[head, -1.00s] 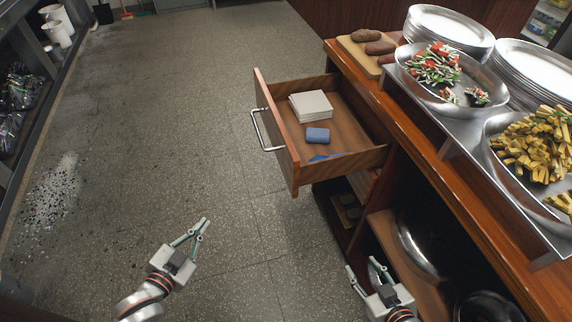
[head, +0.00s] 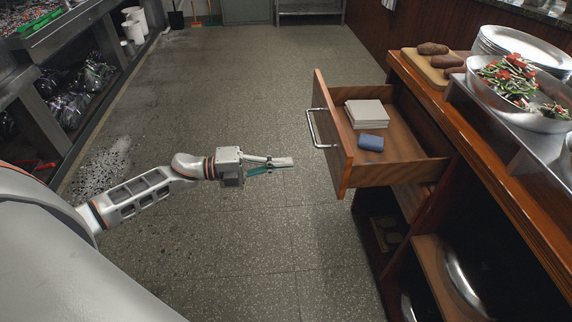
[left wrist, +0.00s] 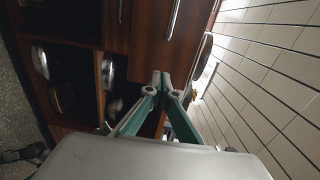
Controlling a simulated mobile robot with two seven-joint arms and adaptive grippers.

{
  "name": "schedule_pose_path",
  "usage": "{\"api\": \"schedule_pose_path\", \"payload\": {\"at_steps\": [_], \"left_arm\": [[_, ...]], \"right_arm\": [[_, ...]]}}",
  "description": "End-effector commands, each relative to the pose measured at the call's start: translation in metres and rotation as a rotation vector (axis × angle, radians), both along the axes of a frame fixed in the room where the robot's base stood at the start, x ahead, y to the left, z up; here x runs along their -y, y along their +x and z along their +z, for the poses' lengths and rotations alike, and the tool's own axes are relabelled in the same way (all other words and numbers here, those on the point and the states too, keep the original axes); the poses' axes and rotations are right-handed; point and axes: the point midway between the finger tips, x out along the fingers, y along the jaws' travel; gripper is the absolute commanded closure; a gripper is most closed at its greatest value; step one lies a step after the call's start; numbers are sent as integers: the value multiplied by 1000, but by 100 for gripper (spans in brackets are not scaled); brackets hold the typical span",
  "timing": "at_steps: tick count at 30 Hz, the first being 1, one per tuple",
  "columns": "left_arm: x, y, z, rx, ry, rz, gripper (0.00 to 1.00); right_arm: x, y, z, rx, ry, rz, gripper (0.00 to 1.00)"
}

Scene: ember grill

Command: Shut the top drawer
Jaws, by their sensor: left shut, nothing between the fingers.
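The top drawer (head: 340,150) is pulled well out of the wooden counter, with a metal bar handle (head: 318,130) on its front. Inside lie a white stack (head: 368,114) and a blue block (head: 370,143). My left gripper (head: 290,162) is shut and empty, left of the drawer front in the picture and apart from it. In the left wrist view the left gripper's fingertips (left wrist: 162,80) meet in front of wooden fronts, one with a metal bar handle (left wrist: 173,20). My right gripper is not in view.
The wooden counter (head: 470,150) holds a cutting board (head: 425,68) with brown items, plates (head: 520,45) and a food bowl (head: 515,90). Open shelves (head: 445,275) with metal pans lie below. The floor (head: 250,90) left of the drawer is clear.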

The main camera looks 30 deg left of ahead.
Motion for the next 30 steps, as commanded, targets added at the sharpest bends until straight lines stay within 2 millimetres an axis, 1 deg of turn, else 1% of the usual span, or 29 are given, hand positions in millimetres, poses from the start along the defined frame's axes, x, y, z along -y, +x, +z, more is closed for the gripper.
{"api": "schedule_pose_path", "payload": {"at_steps": [1, 9, 15, 21, 30], "left_arm": [[10, 6, 2, 3, -4, -1, 100], [53, 36, 2, 2, -5, 1, 100], [77, 52, 1, -1, -3, 1, 100], [87, 59, 0, -3, -3, 1, 100], [89, 59, -1, -3, -2, 1, 100]], "right_arm": [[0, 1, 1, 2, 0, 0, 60], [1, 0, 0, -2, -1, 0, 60], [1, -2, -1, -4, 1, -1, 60], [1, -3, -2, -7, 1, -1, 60], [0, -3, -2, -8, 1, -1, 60]]}}
